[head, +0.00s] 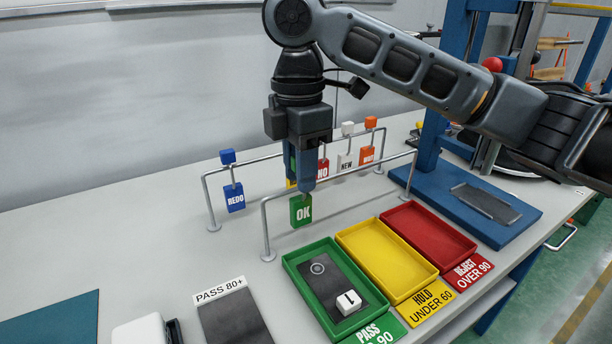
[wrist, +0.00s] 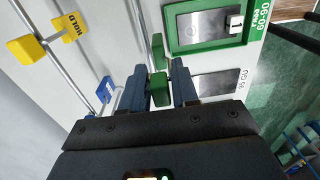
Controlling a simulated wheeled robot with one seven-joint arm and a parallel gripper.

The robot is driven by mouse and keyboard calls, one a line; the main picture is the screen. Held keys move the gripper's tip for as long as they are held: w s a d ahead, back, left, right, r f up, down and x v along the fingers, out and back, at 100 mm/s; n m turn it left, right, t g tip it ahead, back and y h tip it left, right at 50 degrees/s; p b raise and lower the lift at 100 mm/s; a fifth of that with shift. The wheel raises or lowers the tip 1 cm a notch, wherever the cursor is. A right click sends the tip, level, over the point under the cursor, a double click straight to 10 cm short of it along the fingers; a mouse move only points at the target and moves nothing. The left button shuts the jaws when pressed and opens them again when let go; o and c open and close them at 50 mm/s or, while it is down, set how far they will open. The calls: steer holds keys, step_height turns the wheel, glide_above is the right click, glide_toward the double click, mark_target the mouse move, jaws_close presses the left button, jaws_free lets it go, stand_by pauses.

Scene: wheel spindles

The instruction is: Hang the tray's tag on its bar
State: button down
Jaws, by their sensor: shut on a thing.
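My gripper (head: 301,186) is shut on the green OK tag (head: 301,210), which hangs upright below the fingers in the head view. In the wrist view my gripper (wrist: 159,86) has the tag's green block (wrist: 158,86) between its fingers, with the green plate (wrist: 158,48) beyond. The empty front bar (head: 345,172) runs right by the tag; I cannot tell whether they touch. The green PASS 60-90 tray (head: 294,268) stands in front of the bar, holding a dark plate (head: 330,278) and a white cube marked 1 (head: 348,302).
Behind, a second bar carries a blue REDO tag (head: 235,198), a yellow HOLD tag (wrist: 70,28), a red NO tag (head: 323,168), a white NEW tag (head: 345,160) and an orange tag (head: 367,154). Yellow (head: 383,262) and red (head: 430,236) trays stand empty at right.

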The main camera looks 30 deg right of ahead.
steer(key=shift+w+f, duration=0.15)
steer(key=shift+w, duration=0.45)
steer(key=shift+f+b, duration=0.65)
steer(key=shift+f, duration=0.5)
steer(key=c, duration=0.8)
jaws_free()
